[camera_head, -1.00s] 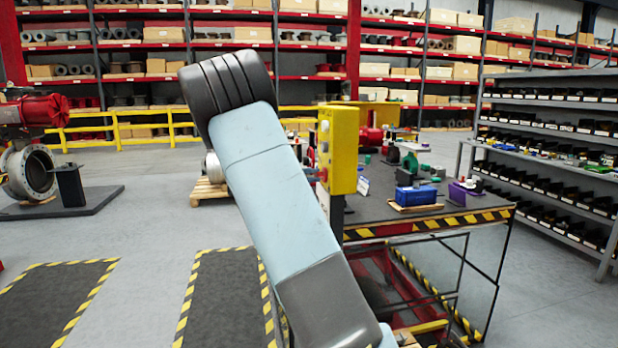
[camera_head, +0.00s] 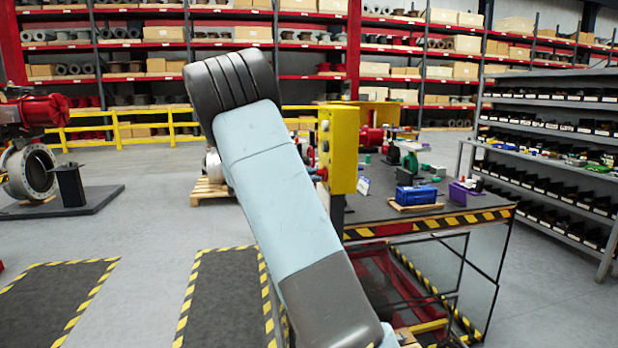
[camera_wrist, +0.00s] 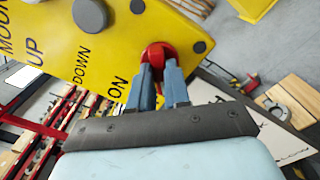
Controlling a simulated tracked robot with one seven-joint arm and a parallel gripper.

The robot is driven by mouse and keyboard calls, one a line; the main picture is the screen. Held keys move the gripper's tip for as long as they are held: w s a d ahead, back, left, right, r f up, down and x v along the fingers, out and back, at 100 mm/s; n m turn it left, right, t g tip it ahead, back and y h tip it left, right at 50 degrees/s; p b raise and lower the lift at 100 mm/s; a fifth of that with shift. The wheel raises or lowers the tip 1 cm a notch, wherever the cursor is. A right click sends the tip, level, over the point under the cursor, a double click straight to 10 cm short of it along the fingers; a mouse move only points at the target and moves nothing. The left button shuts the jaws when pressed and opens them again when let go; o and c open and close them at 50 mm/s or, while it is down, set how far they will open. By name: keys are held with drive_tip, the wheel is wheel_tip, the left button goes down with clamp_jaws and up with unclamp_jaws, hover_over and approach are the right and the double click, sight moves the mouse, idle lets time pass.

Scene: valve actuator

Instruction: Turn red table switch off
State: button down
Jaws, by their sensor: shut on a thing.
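The yellow control box (camera_head: 343,150) stands at the front left corner of the work table. It fills the upper part of the wrist view (camera_wrist: 130,35), tilted, with the words "UP", "DOWN" and "ON" showing. The red switch (camera_wrist: 158,54) sits near the box's lower right end in the wrist view. My gripper (camera_wrist: 158,70) has its two blue-grey fingertips on the red switch, one on each side, shut on it. The fingers partly hide the switch.
The work table (camera_head: 440,214) has a striped edge and holds a blue part (camera_head: 417,194) and several tools. Shelving (camera_head: 550,125) stands to the right. A red valve assembly (camera_head: 35,112) is at the left. Grey floor lies open between.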

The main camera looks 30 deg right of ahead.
drive_tip(key=shift+f, duration=0.1)
drive_tip(key=c, duration=1.3)
unclamp_jaws()
drive_tip(key=shift+w, duration=0.15)
drive_tip(key=shift+o, duration=1.1)
drive_tip(key=v, duration=1.3)
drive_tip(key=shift+a, duration=0.35)
